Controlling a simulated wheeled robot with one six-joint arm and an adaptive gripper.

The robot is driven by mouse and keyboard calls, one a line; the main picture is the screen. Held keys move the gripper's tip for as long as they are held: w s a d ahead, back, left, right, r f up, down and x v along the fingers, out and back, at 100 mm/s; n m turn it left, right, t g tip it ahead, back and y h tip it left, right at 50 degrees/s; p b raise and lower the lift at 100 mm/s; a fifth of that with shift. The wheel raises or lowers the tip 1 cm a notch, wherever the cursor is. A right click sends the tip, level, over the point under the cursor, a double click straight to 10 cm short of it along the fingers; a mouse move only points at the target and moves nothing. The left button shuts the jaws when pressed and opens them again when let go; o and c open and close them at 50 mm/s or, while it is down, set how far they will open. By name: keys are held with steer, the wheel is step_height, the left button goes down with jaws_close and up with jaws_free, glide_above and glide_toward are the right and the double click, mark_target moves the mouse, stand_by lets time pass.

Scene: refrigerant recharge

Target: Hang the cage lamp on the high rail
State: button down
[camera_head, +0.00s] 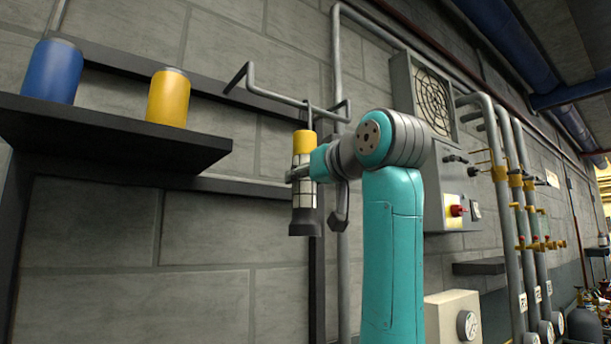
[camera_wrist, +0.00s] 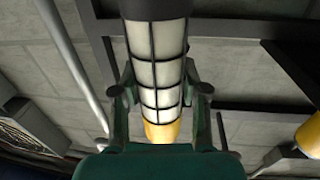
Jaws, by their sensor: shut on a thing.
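The cage lamp (camera_head: 304,142) is upright in the head view, with a yellow cap at the top, a pale caged tube and a dark lower end. Its grey hook reaches up to the high rail (camera_head: 275,95), a grey bar standing out from the wall. The hook overlaps the rail in the picture; I cannot tell whether it rests on it. My gripper (camera_head: 302,174) is shut around the lamp's caged middle. In the wrist view the lamp (camera_wrist: 157,70) runs between the fingers of my gripper (camera_wrist: 160,92), its yellow end low in the picture; the hook is hidden there.
A dark shelf (camera_head: 110,140) at left carries a blue can (camera_head: 53,72) and a yellow can (camera_head: 168,98). A vertical grey pipe (camera_head: 338,60) runs behind the rail's right end. A fan box (camera_head: 432,100), a control box (camera_head: 455,180) and several pipes stand right.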

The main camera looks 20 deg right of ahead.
steer(key=c, duration=0.5)
jaws_free()
steer(key=shift+s, duration=0.1)
steer(key=s, duration=0.4)
steer(key=s+d, duration=0.1)
steer(key=s, duration=0.2)
steer(key=s+d, duration=0.1)
steer(key=s, duration=0.3)
steer(key=shift+s+d, duration=0.1)
steer(key=shift+s, duration=0.25)
